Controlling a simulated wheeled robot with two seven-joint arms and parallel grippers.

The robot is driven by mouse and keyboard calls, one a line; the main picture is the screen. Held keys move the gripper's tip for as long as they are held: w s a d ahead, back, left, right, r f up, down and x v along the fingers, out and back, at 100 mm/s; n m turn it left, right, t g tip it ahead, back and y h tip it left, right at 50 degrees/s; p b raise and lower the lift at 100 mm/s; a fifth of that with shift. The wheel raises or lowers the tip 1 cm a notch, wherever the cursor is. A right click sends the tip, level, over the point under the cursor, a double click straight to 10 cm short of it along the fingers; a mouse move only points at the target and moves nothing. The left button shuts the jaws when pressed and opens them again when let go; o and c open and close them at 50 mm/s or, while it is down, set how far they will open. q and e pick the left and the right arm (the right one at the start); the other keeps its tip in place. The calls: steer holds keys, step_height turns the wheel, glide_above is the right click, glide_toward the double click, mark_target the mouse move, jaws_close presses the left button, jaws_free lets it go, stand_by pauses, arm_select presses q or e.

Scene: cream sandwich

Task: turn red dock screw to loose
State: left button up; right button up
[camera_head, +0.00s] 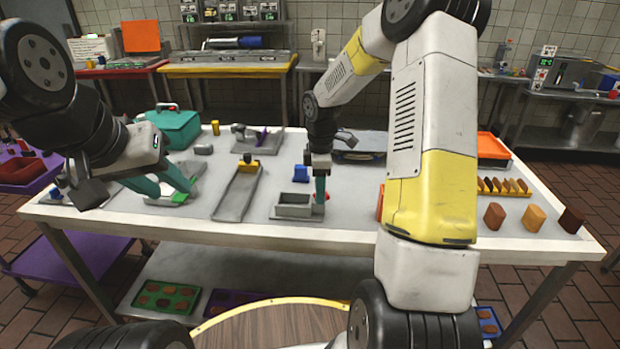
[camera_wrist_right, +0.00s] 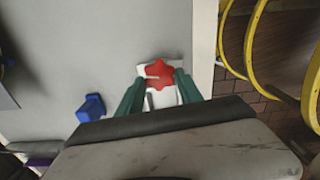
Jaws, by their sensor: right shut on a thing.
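The red dock screw (camera_wrist_right: 160,73) is a star-shaped red knob with a pale line on it, seated on a small white block. In the right wrist view my right gripper (camera_wrist_right: 158,85) has one teal finger on each side of it and is shut on it. In the head view my right gripper (camera_head: 320,190) points down at the right end of a grey open box-like fixture (camera_head: 293,210), and the screw is mostly hidden by the fingers. My left gripper (camera_head: 162,187) is at the table's left, its teal fingers apart over a grey holder with a green patch (camera_head: 180,198).
A blue block (camera_head: 301,173) stands behind the fixture and also shows in the right wrist view (camera_wrist_right: 91,107). A grey tray (camera_head: 238,192) lies left of the fixture. A teal case (camera_head: 175,130) stands at the back left. Brown and orange blocks (camera_head: 534,217) stand at the right.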

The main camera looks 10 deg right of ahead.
steer(key=o, duration=1.4)
steer(key=shift+c, duration=0.2)
step_height(320, 180, up, 7)
steer(key=shift+r, duration=0.45)
